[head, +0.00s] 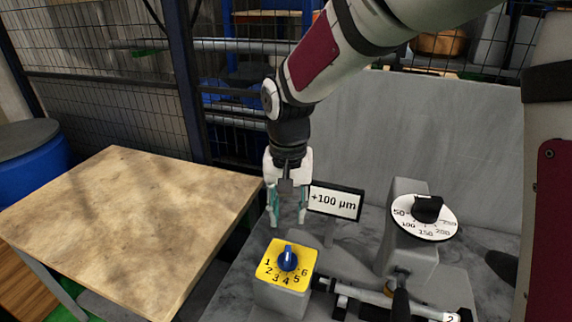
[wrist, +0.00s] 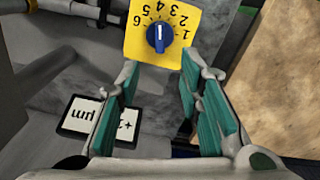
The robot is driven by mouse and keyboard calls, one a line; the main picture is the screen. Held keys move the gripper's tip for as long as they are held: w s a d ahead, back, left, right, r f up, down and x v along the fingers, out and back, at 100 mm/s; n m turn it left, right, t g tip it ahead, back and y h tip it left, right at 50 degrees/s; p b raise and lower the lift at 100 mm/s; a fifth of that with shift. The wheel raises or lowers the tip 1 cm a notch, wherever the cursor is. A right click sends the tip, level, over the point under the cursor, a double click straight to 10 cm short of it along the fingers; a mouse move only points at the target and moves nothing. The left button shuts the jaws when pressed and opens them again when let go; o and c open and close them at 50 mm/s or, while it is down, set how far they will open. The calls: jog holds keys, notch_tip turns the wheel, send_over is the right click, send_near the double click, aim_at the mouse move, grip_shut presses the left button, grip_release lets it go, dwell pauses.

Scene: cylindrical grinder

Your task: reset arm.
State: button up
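My gripper (head: 287,205) hangs from my arm above the grinder's grey bed, with its fingers pointing down. Its teal-padded fingers are apart with nothing between them, as the wrist view (wrist: 162,115) also shows. In the head view it is behind and above the yellow dial box (head: 270,270), clear of it. The blue knob (head: 288,258) on that box is numbered 1 to 6; it also shows in the wrist view (wrist: 159,37).
A white dial with a black knob (head: 427,209) sits on a grey block at right. A rod-like part (head: 385,299) lies in front. A wooden table (head: 120,220) with a bare top stands at left, near a blue barrel (head: 35,165). Mesh fencing (head: 110,100) is behind.

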jog(key=s+d+r+t, duration=0.2)
jog(key=s+d+r, duration=0.4)
jog(key=d+r, duration=0.4)
jog(key=s+d+r+t, duration=0.1)
jog(key=s+d, duration=0.3)
jog(key=s, duration=0.2)
jog(key=s+d+r+n+t, duration=0.1)
jog(key=s+d+r+t, duration=0.1)
jog(key=s+d, duration=0.2)
jog(key=s, duration=0.2)
jog(key=shift+s+r, duration=0.25)
jog(key=shift+s, duration=0.1)
jog(key=shift+o, duration=0.6)
jog(key=shift+d, duration=0.1)
